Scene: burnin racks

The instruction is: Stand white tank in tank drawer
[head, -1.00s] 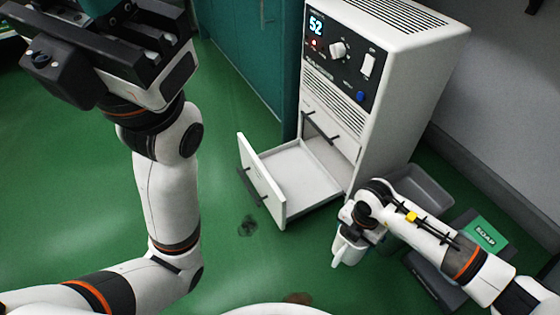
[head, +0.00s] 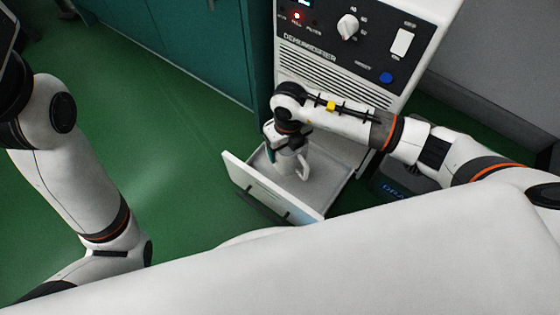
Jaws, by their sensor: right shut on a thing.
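The white tank (head: 288,164) hangs roughly upright from my right gripper (head: 286,146), with its handle to the right. It is over or inside the open tank drawer (head: 256,183) at the foot of the dehumidifier; I cannot tell whether its bottom touches the drawer floor. My right gripper is shut on the tank's top, and its fingers are mostly hidden by the wrist. My left arm (head: 68,165) is at the left edge, and its gripper is out of the picture.
The white dehumidifier (head: 330,66) stands behind the drawer, with a knob and switches on its front. A teal cabinet (head: 205,45) is at its left. Green floor (head: 150,130) is clear left of the drawer. A dark bin (head: 400,185) is partly hidden at right.

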